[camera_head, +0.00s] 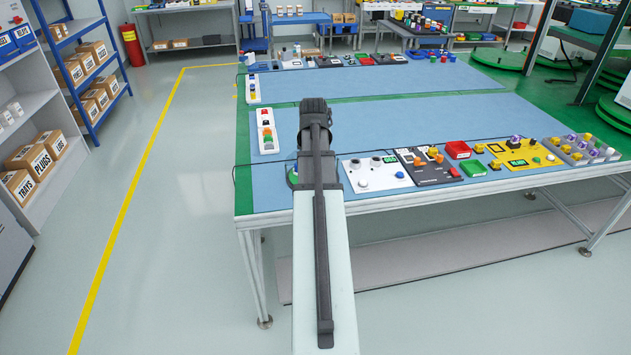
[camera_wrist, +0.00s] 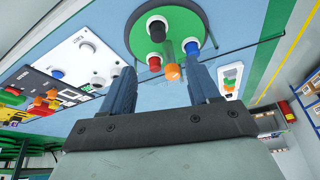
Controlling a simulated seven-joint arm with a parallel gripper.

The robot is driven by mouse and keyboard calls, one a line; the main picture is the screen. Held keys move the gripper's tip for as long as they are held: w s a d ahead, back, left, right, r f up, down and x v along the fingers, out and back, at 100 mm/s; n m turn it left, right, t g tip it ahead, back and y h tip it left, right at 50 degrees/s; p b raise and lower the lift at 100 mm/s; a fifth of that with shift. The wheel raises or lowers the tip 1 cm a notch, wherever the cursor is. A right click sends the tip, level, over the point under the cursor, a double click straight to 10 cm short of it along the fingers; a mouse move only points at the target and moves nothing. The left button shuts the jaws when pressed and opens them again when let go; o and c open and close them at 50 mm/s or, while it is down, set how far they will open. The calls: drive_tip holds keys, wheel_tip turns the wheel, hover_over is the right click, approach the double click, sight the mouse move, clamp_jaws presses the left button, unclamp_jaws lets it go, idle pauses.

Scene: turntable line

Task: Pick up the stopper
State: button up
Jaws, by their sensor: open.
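I cannot tell for sure which piece is the stopper. In the wrist view, a round green turntable (camera_wrist: 176,20) carries a black knob (camera_wrist: 157,28) in a white ring, a red knob (camera_wrist: 154,64), an orange knob (camera_wrist: 172,73) and a blue knob (camera_wrist: 191,46). My gripper (camera_wrist: 163,78) is open and empty, its two dark fingers apart below the turntable in the picture. The orange and red knobs show between the fingertips; the blue one is close to the right fingertip. In the head view, my arm hides the fingers and most of the turntable (camera_head: 292,177).
A white panel (camera_head: 376,172), a dark panel (camera_head: 428,167), a red box (camera_head: 458,150) and a yellow panel (camera_head: 518,160) line the table's front edge to the right. A white strip with coloured buttons (camera_head: 266,130) lies behind left. The blue mat's middle (camera_head: 400,115) is clear.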

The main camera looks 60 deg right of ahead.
drive_tip(key=x, duration=0.7)
drive_tip(key=shift+d+f, duration=0.1)
drive_tip(key=shift+f, duration=0.2)
drive_tip(key=shift+s+x, duration=0.2)
drive_tip(key=shift+x, duration=2.65)
drive_tip(key=c, duration=1.1)
